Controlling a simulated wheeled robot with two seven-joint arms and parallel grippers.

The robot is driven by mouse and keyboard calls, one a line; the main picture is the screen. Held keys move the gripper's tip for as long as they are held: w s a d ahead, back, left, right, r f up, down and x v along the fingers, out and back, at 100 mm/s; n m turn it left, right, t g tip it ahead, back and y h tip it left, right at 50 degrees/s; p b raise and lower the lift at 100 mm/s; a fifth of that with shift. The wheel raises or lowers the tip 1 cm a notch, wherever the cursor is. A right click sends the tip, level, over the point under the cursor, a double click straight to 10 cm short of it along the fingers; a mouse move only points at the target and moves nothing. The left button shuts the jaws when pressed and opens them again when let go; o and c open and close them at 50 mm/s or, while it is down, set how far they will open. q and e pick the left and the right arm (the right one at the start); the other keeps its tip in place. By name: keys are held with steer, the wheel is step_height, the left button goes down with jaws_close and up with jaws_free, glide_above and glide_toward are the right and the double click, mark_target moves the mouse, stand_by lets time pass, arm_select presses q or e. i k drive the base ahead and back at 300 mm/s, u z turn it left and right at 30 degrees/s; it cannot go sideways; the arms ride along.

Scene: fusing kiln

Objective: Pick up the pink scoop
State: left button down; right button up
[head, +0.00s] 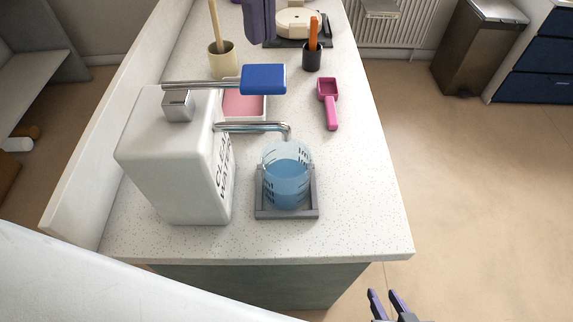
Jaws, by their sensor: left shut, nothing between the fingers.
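The pink scoop (329,101) lies on the white speckled counter, right of its middle and near the right edge. Its square bowl points to the back and its handle toward the front. My right gripper (384,294) is at the bottom edge, beyond the counter's front right corner. Its two purple fingers point up with a gap between them, and it is empty. Both grippers are apart from the scoop.
A white dispenser (172,160) with a blue-handled lever (263,79) stands left. A beaker (287,178) of blue liquid sits in a grey tray (287,214). Behind are a pink-filled container (262,112), a cream pot (222,62) and a black cup (312,58). The counter around the scoop is clear.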

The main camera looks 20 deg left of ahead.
mark_target(328, 90)
steer(key=k, duration=1)
